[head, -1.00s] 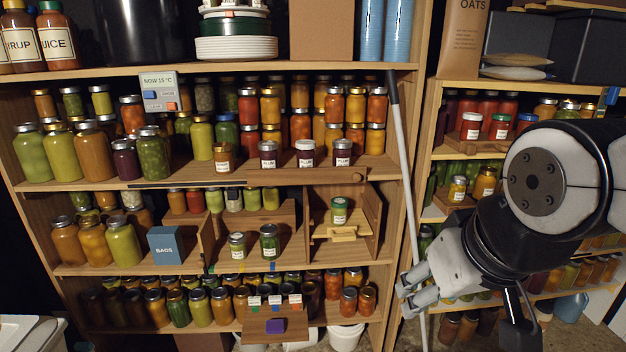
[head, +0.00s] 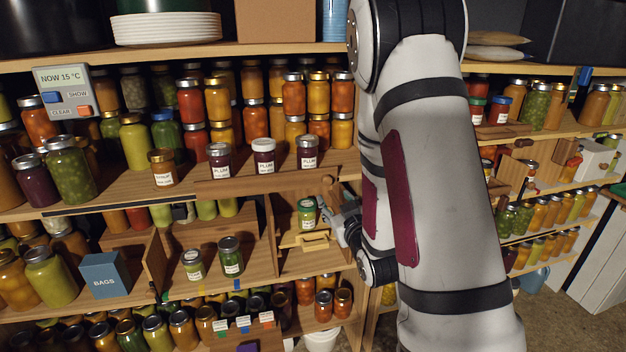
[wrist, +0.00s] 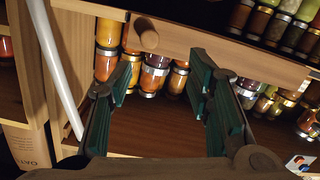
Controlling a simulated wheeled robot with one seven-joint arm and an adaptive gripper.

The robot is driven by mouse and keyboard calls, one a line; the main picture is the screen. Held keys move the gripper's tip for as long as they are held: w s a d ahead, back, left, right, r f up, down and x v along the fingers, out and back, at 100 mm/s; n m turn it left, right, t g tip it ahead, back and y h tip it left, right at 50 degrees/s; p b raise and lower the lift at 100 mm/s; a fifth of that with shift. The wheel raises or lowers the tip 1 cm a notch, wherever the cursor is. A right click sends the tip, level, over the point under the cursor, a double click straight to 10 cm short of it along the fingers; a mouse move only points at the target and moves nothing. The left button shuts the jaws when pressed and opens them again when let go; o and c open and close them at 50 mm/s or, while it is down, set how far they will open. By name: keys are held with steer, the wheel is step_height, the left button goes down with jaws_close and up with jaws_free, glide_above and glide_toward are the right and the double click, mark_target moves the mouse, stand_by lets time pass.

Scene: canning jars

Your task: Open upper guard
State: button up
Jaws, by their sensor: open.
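The upper guard (head: 265,186) is a wooden board along the front of the upper jar shelf, below several labelled jars. Its round wooden knob (head: 328,184) is near the right end. In the wrist view the guard (wrist: 235,55) runs across the top, with the knob (wrist: 146,34) sticking out toward me. My gripper (head: 340,208) is close to the knob at the right end, partly hidden by my arm. In the wrist view my gripper (wrist: 163,70) is open and empty; its green-padded fingers are spread, with the knob just beyond the tips. I see no clear contact.
Plum jars (head: 263,156) stand just behind the guard. A jar with a green lid (head: 306,212) stands below, above a small wooden handle (head: 315,241). A pale pole (wrist: 52,62) leans beside the shelf. A control box (head: 64,92) hangs at left.

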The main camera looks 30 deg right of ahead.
mark_target(327, 181)
steer(key=shift+t, duration=0.6)
steer(key=x, duration=0.4)
steer(key=d+b+x, duration=0.1)
steer(key=x, duration=0.3)
steer(key=f+x, duration=0.1)
steer(key=x, duration=0.3)
steer(key=shift+w+d, duration=0.15)
steer(key=shift+d, duration=0.3)
steer(key=shift+r, duration=0.1)
jaws_close()
